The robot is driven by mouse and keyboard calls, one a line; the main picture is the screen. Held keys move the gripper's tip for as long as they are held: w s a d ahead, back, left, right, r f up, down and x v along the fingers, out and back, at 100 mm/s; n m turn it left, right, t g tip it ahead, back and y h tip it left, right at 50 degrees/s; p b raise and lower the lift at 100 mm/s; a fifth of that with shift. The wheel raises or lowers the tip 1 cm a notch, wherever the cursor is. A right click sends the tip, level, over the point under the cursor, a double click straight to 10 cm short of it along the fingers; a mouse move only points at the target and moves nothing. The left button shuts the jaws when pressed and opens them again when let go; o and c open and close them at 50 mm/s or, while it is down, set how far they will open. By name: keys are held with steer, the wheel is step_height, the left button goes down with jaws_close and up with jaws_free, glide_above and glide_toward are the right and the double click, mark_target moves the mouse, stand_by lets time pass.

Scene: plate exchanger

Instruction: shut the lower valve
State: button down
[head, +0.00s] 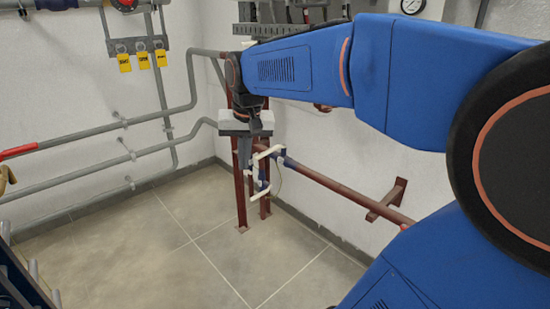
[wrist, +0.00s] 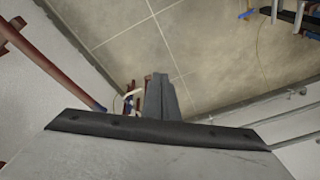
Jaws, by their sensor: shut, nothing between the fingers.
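My gripper (head: 244,167) points down beside the valve piping, with its two fingers together and empty. Its fingers also show in the wrist view (wrist: 158,78). Just to the right of the fingers in the head view, a white valve handle (head: 267,152) sits by a blue fitting (head: 280,159) on the red pipe. A lower blue valve body (head: 263,183) with white handle parts is below it, close to the red post. The fingers partly overlap this area, and I cannot tell whether they touch a handle. In the wrist view a white handle (wrist: 133,94) shows left of the fingers.
A red pipe (head: 340,187) runs right from the valves to a wall bracket (head: 388,202). Red posts (head: 240,200) stand behind the gripper. Grey pipes (head: 100,130) and yellow tags (head: 143,60) are on the left wall. The tiled floor (head: 170,250) is mostly clear.

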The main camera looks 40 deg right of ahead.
mark_target(269, 154)
steer(key=s+a+f+y, duration=0.3)
steer(key=s+a+f, duration=0.5)
steer(key=s+f, duration=0.4)
steer(key=w+d+f+m+t+y, duration=0.1)
steer(key=w+d+m+t+y, duration=0.3)
steer(key=w+m, duration=0.35)
steer(key=w+d+f+m+t+y, duration=0.1)
steer(key=w+d+m+y, duration=0.3)
steer(key=w+d+m, duration=0.4)
steer(key=w+d+f+m+t+h, duration=0.1)
steer(key=w+d+m+t+h, duration=0.2)
steer(key=d, duration=0.6)
steer(key=d+f+m+t+h, duration=0.25)
steer(key=d+m, duration=0.25)
steer(key=d, duration=0.4)
steer(key=w+d+f+m+t+h, duration=0.15)
steer(key=d+m+t, duration=0.3)
steer(key=d, duration=0.45)
steer(key=w+a, duration=0.1)
steer(key=w, duration=0.8)
steer(key=w+a, duration=0.1)
steer(key=w, duration=0.4)
steer(key=shift+a+r, duration=0.3)
steer(key=shift+a, duration=0.05)
